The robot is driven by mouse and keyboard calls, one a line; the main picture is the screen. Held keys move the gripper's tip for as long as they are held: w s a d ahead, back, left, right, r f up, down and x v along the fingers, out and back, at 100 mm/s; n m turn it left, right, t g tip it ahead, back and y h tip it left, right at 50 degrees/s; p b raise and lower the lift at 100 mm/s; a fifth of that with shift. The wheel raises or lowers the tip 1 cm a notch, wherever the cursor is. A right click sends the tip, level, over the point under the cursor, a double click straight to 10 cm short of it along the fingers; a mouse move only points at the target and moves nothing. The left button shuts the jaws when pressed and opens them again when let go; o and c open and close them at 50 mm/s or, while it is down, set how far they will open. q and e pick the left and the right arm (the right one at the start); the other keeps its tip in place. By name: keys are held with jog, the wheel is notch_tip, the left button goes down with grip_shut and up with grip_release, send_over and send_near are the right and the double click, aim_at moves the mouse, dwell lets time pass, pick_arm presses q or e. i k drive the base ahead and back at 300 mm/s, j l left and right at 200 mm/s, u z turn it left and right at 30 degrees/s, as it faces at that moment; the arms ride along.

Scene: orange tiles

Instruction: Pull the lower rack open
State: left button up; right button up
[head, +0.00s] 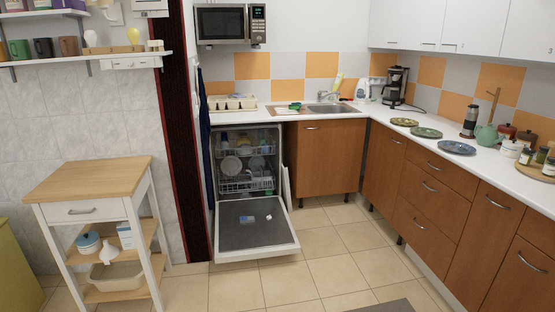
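The dishwasher (215,200) stands under the counter at the back, left of the wooden cabinets. Its door (252,222) is folded down flat, with a small blue-and-white item and a white item on its inner face. The lower rack (247,184) sits inside the tub, behind the door's inner edge, with dishes in or above it. The upper rack (247,151) is above it and holds plates and cups. Fine details of the racks are too small to tell. Neither of my grippers is in view.
A wooden-topped white cart (88,180) stands at the left, near the dishwasher. Brown cabinets (430,190) run along the right under a white counter. The tiled floor (310,270) before the dishwasher is clear, with a grey mat edge (385,307) at the bottom.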

aim_at(246, 176)
jog(key=i+l+z, duration=0.2)
jog(key=i, duration=0.4)
jog(key=i+j+z, duration=0.1)
jog(key=i+z, duration=0.15)
jog(key=i, duration=0.3)
jog(key=i+j+z, duration=0.2)
jog(key=i, duration=0.4)
jog(key=i+j+z, duration=0.2)
jog(key=i, duration=0.4)
jog(key=i+u, duration=0.15)
jog(key=i, duration=0.35)
jog(key=i+u, duration=0.2)
jog(key=i, duration=0.35)
jog(key=i+l+u, duration=0.15)
jog(key=i, duration=0.35)
jog(key=i+l+u, duration=0.2)
jog(key=i, duration=0.3)
jog(key=i+l+u, duration=0.15)
jog(key=i, duration=0.35)
jog(key=l, duration=0.1)
